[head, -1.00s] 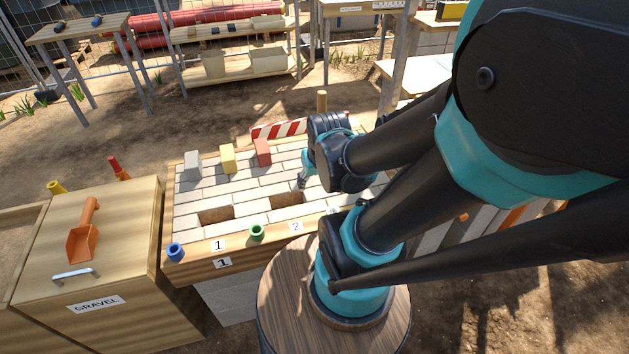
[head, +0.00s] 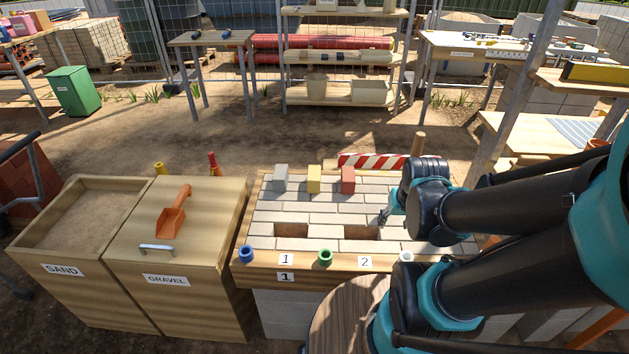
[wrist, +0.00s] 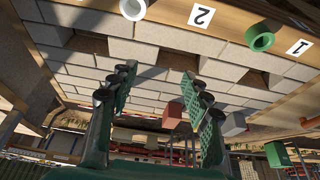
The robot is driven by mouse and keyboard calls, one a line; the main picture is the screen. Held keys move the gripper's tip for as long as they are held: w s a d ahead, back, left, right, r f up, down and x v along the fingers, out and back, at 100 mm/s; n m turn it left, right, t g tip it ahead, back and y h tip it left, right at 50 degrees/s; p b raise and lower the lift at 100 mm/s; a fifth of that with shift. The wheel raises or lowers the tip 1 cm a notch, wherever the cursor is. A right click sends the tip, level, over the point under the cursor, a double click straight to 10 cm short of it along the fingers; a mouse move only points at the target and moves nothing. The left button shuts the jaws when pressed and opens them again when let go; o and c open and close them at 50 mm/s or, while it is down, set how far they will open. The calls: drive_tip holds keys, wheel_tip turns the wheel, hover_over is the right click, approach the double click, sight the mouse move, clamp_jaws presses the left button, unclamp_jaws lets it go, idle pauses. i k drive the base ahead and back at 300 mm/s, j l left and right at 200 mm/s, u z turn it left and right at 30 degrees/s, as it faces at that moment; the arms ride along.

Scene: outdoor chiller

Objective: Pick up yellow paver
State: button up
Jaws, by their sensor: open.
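The yellow paver (head: 314,179) stands on the back part of the paved bench top (head: 279,206) in the head view. It is between the grey paver (head: 281,178) on its left and the red paver (head: 348,180) on its right. My gripper (head: 384,217) is to the right of the pavers and closer to the front, above the paving, apart from them. In the wrist view my gripper (wrist: 158,85) shows two green fingers spread apart with nothing between them. The red paver (wrist: 172,114) shows beyond the fingers there. I cannot pick out the yellow paver in that view.
Blue (head: 246,255), green (head: 325,257) and white rings stand along the front edge. A striped barrier (head: 375,161) is behind. Sand and gravel boxes are left.

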sight(313, 178)
drive_tip(key=j+z, duration=0.15)
drive_tip(key=j, duration=0.45)
drive_tip(key=k+j+z, duration=0.1)
drive_tip(key=j, duration=0.5)
drive_tip(key=k+j+z, duration=0.15)
drive_tip(key=j, duration=0.45)
